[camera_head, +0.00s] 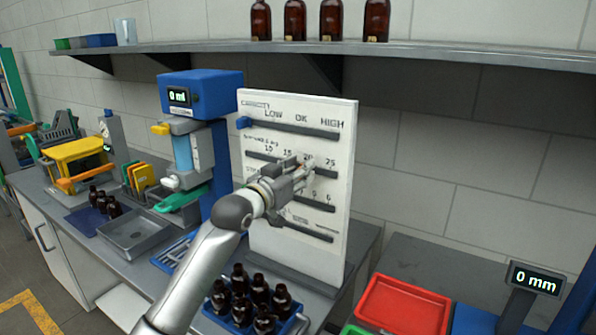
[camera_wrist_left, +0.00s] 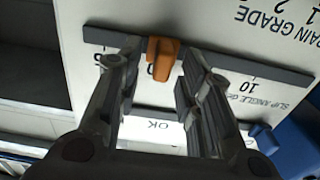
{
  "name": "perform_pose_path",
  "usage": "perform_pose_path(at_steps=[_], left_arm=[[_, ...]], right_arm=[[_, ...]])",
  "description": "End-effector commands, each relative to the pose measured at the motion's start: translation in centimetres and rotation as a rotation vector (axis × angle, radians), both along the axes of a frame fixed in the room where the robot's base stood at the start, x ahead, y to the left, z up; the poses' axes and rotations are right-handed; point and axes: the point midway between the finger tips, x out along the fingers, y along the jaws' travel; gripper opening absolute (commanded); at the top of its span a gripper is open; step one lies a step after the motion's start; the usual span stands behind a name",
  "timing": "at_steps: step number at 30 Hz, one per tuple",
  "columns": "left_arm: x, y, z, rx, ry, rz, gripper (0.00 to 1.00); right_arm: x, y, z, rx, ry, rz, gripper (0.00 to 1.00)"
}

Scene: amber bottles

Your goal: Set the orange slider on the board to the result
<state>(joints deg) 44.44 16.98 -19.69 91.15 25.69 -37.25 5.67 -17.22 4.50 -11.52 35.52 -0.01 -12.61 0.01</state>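The white board (camera_head: 345,120) stands upright on the bench, with several dark slots and printed scales. My left gripper (camera_head: 301,170) is in front of its slip-angle scale, near the 20 mark, and hides part of it. In the left wrist view the board appears upside down. There the orange slider (camera_wrist_left: 162,59) sits on the slip-angle slot (camera_wrist_left: 240,66), between my open fingertips (camera_wrist_left: 162,52), with a gap visible on each side. A printed number beside the slider is partly hidden. The slider cannot be made out in the head view. My right gripper is not in view.
A blue slider (camera_head: 243,122) is at the left end of the LOW/OK/HIGH slot. Amber bottles (camera_head: 262,295) stand in a blue rack below the board. A red tray (camera_head: 403,305) and a "0 mm" display (camera_head: 536,280) are at right. A blue device (camera_head: 200,90) reads "0 ml".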

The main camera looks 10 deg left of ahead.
Motion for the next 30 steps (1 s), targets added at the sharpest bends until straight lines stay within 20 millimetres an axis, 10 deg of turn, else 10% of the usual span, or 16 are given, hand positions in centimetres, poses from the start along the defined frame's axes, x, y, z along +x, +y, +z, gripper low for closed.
perform_pose_path(at_steps=[8, 30], left_arm=[[-0.8, 0.3, 0.0, 0.001, 0.001, 0.001, 0.34], [-10.7, 3.9, -0.1, 0.000, 0.000, 0.000, 0.34]], right_arm=[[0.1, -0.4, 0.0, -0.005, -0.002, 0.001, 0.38], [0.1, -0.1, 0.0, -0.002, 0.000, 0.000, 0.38]])
